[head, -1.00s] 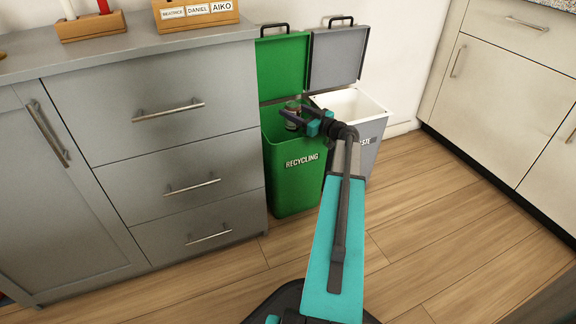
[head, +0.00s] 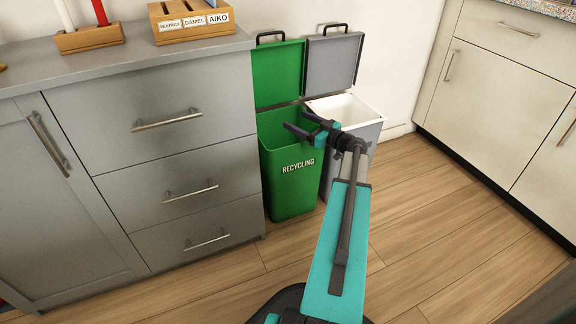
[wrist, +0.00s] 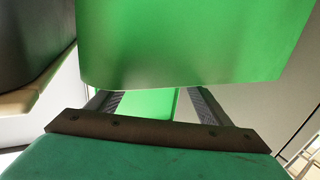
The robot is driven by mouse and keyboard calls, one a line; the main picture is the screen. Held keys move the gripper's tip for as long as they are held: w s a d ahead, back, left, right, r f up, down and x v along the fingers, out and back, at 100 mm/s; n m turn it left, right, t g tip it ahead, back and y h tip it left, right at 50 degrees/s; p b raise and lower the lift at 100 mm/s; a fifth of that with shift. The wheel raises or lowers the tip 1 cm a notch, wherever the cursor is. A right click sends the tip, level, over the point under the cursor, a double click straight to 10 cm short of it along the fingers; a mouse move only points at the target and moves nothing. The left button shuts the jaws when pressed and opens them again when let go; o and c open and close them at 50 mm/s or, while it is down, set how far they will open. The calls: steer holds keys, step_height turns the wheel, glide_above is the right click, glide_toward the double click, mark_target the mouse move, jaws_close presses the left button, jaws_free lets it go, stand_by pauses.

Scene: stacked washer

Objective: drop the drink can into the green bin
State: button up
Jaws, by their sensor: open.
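The green bin (head: 288,183), marked RECYCLING, stands on the floor against the end of the grey cabinet with its lid up. My gripper (head: 303,123) is above the bin's opening, near its right side, with its fingers apart and nothing visible between them. In the wrist view, green surfaces (wrist: 185,40) of the bin fill the upper middle, and both fingers of my gripper (wrist: 153,98) show apart and empty. The drink can is not visible in either current view; the bin's inner bottom is hidden by its front wall.
A white-and-grey bin (head: 350,110), also with its lid up, stands just right of the green bin, behind my arm. The grey cabinet (head: 165,150) borders it on the left. Wooden floor (head: 430,220) is clear to the right, up to cream cabinets (head: 500,100).

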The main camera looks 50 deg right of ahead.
steer(key=s+p, duration=0.3)
steer(key=s, duration=0.5)
steer(key=shift+s+d, duration=0.15)
steer(key=shift+s, duration=0.2)
stand_by(0.4)
